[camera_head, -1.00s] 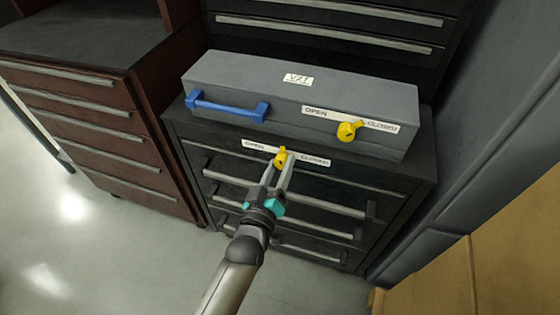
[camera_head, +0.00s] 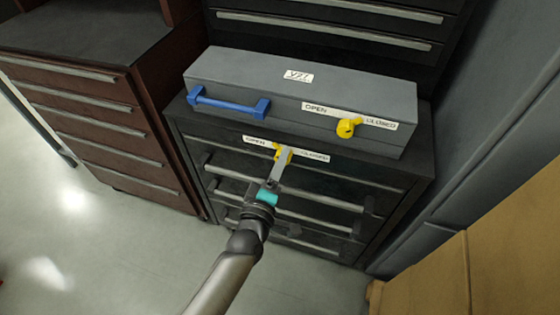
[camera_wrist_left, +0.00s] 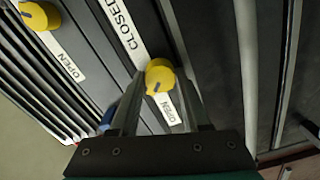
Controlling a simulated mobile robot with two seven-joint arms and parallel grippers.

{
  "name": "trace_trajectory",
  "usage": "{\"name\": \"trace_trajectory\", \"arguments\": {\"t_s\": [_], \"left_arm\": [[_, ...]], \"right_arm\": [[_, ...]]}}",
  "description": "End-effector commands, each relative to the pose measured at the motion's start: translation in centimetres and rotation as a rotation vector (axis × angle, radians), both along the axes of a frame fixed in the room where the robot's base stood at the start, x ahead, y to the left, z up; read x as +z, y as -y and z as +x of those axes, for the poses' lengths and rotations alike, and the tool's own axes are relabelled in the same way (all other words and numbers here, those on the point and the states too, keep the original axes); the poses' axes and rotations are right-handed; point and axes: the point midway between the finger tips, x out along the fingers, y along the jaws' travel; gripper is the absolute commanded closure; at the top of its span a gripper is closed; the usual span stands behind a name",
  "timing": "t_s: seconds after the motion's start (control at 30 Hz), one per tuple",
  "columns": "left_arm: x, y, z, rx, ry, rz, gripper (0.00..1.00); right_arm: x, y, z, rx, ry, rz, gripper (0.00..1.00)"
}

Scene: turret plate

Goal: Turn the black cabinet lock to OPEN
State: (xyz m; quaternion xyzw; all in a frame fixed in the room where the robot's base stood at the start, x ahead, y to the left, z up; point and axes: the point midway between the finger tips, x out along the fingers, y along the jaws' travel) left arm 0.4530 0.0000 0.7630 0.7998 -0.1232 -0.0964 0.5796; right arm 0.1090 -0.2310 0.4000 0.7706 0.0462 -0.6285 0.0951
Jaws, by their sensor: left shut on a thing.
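The black cabinet lock is a yellow knob (camera_head: 279,151) at the top front of the black cabinet (camera_head: 190,125), between an OPEN label on its left and a CLOSED label on its right. My left gripper (camera_head: 283,159) is shut on this knob. In the head view the knob leans up and left, toward the OPEN label. In the left wrist view the knob (camera_wrist_left: 160,74) sits between the two finger ends of my left gripper (camera_wrist_left: 157,84), its dark mark toward the OPEN label (camera_wrist_left: 169,109). The fingers partly hide the knob. My right gripper is not in view.
A grey box (camera_head: 240,70) with a blue handle (camera_head: 228,104) stands on the cabinet. It has its own yellow knob (camera_head: 347,127) and labels. A brown drawer cabinet (camera_head: 110,130) stands left, a tan block (camera_head: 425,280) lower right. The floor in front is clear.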

Motion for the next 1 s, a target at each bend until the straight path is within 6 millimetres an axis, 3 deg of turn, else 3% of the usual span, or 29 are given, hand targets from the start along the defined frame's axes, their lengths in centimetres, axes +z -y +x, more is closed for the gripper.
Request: {"name": "trace_trajectory", "arguments": {"t_s": [0.47,0.5,0.77,1.0], "left_arm": [[-0.03,-0.01,0.0,0.001,-0.007,-0.018,1.0],[-0.03,-0.01,0.0,0.001,-0.007,-0.018,0.52],[-0.01,0.01,0.0,0.0,-0.005,-0.016,0.23],[0.0,0.0,-0.02,0.0,-0.005,-0.015,0.23]], "right_arm": [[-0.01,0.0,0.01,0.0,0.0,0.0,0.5],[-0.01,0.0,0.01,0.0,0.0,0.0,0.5],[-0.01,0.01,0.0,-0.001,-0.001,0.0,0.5],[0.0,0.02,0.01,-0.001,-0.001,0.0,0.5]]}}
